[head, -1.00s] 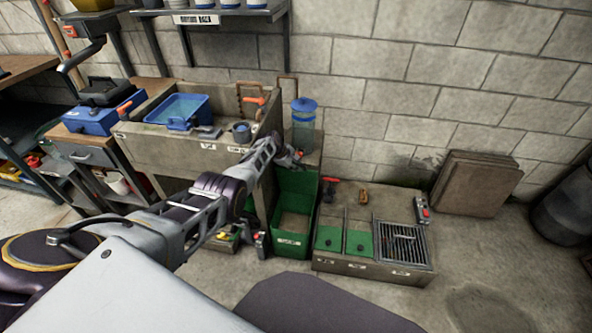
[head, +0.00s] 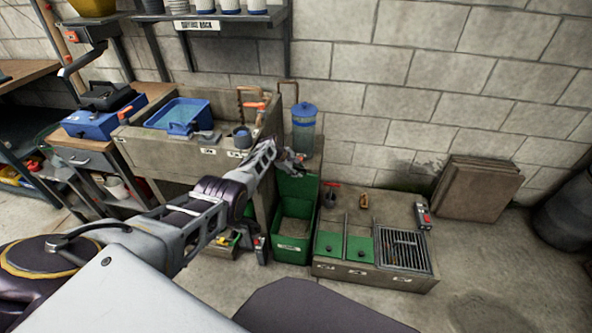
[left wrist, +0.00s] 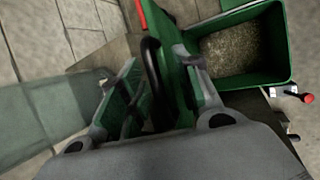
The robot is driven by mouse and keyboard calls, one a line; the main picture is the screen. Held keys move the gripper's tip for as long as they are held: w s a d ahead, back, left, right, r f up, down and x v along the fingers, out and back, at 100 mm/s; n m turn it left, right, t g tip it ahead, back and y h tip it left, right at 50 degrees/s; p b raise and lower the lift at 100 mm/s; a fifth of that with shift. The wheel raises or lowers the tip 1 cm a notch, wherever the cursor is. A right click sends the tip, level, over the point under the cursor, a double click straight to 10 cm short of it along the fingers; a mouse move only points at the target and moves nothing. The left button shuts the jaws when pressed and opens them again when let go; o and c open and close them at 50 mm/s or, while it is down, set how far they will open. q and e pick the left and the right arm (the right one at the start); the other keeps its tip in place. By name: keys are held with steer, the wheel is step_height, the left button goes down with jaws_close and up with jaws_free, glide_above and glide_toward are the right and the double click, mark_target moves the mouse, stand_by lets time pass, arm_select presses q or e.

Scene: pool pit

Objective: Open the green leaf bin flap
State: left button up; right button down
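The green leaf bin (head: 292,251) stands on the floor in the middle of the head view. Its flap (head: 297,187) is raised and stands up at the back of the opening, so the brownish contents show. In the left wrist view the bin (left wrist: 283,72) is at the upper right. My left gripper (head: 292,161) is at the top of the raised flap. In the left wrist view its fingers (left wrist: 158,60) are apart, with a black handle (left wrist: 151,72) and the green flap edge between them. Contact with the handle is unclear. My right gripper is out of view.
A low concrete block with green panels and a grate (head: 403,249) stands right of the bin. A blue-lidded container (head: 304,127) is behind the flap. A concrete sink with a blue tub (head: 178,112) is at the left. Floor at the right front is clear.

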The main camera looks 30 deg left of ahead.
arm_select(q)
steer(key=shift+r, duration=0.2)
steer(key=shift+r, duration=4.8)
